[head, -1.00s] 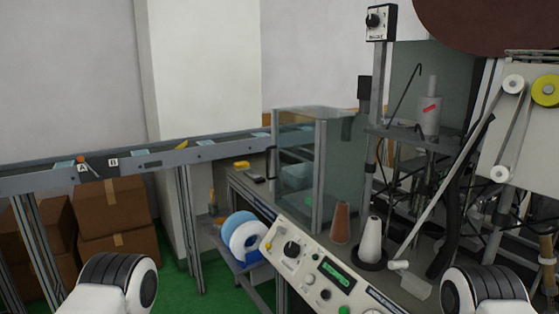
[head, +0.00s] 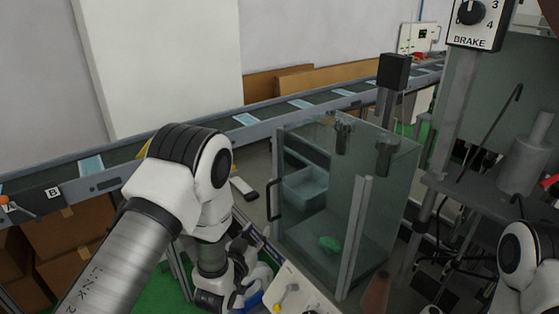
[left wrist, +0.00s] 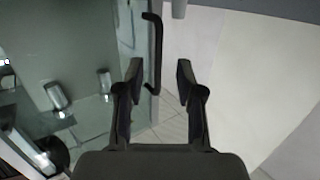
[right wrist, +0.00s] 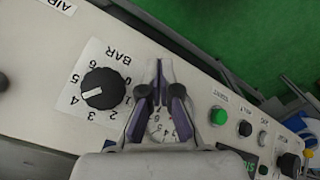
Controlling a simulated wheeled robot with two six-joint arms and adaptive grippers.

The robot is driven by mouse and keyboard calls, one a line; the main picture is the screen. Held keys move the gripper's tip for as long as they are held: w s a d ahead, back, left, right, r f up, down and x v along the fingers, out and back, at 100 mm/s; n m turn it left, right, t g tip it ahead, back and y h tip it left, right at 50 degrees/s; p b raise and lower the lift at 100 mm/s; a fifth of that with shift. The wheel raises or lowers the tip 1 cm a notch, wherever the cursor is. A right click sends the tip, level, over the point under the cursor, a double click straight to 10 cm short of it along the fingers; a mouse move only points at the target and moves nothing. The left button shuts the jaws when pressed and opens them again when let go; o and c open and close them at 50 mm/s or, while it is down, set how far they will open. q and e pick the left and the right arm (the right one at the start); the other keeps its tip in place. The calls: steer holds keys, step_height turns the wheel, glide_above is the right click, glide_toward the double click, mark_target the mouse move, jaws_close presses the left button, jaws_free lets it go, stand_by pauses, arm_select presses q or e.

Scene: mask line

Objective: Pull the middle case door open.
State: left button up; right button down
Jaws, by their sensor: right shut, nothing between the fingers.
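The glass case (head: 392,190) stands in the middle of the head view, and its clear door (head: 318,222) looks shut. A dark upright handle (head: 273,186) is on the door's left edge. In the left wrist view the handle (left wrist: 157,50) is between and beyond the tips of my open left gripper (left wrist: 158,72); I see no contact. In the head view my left gripper (head: 246,250) is low and left of the handle, partly hidden by my wrist. My right gripper (right wrist: 161,95) is shut and empty above the control panel; its fingers are outside the head view.
The control panel (right wrist: 60,95) has a pressure dial (right wrist: 103,89) and several buttons close to my right gripper. A conveyor (head: 125,175) runs behind the case. A green piece (head: 330,243) and a pale bin (head: 305,188) show through the glass. Machine posts (head: 455,110) stand to the right.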

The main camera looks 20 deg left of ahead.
mark_target(268, 199)
arm_select(q)
steer(key=shift+t, duration=0.7)
steer(key=w+r, duration=0.1)
steer(key=w, duration=0.2)
steer(key=w+r, duration=0.2)
steer(key=w, duration=0.1)
steer(key=w+d+r, duration=0.1)
steer(key=w, duration=0.2)
steer(key=shift+w+r+b, duration=0.2)
steer(key=shift+w+b, duration=0.1)
steer(key=shift+b, duration=0.05)
steer(key=shift+s+a, duration=0.1)
steer(key=shift+r, duration=0.1)
jaws_close()
